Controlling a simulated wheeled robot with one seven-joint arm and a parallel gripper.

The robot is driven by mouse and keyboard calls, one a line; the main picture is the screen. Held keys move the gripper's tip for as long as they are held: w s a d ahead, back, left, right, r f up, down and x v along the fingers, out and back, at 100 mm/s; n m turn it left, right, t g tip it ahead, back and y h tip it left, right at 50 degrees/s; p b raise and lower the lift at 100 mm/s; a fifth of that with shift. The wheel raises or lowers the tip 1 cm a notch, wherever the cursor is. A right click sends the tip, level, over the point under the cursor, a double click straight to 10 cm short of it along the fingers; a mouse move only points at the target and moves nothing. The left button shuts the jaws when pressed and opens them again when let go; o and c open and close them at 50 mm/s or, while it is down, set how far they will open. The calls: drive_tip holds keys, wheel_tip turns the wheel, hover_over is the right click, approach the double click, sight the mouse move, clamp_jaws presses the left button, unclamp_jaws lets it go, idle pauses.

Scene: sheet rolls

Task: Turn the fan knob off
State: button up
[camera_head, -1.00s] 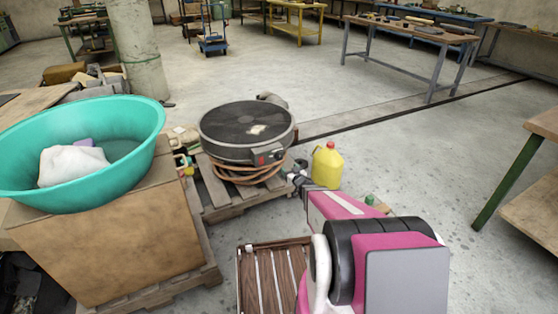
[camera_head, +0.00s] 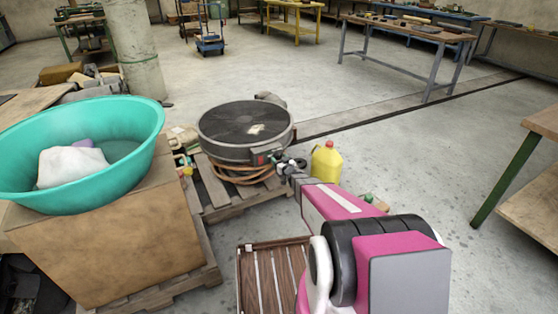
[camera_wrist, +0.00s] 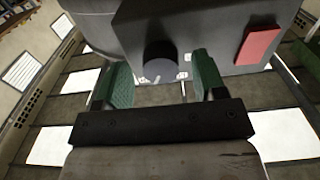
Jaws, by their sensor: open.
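The fan (camera_head: 243,124) is a round dark grey drum with a mesh top, lying on a pallet. Its control box shows large in the wrist view, with a round black knob (camera_wrist: 160,58) and a red rocker switch (camera_wrist: 258,44). My gripper (camera_wrist: 163,80) is open, with one green-padded finger to each side of the knob in that view. I cannot tell whether the pads touch it. In the head view my gripper (camera_head: 283,164) is at the control box's front and partly covers it; the knob is hidden there.
A yellow jug (camera_head: 326,162) stands just right of my gripper. A teal basin (camera_head: 130,150) with a white cloth sits on a cardboard box (camera_head: 120,245) at left. A slatted wooden crate (camera_head: 262,275) lies near the front. Open floor is to the right.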

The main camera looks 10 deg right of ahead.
drive_tip(key=shift+w+a, duration=0.1)
drive_tip(key=shift+w, duration=0.2)
drive_tip(key=shift+c, duration=0.3)
drive_tip(key=c, duration=0.9)
drive_tip(key=shift+o, duration=0.2)
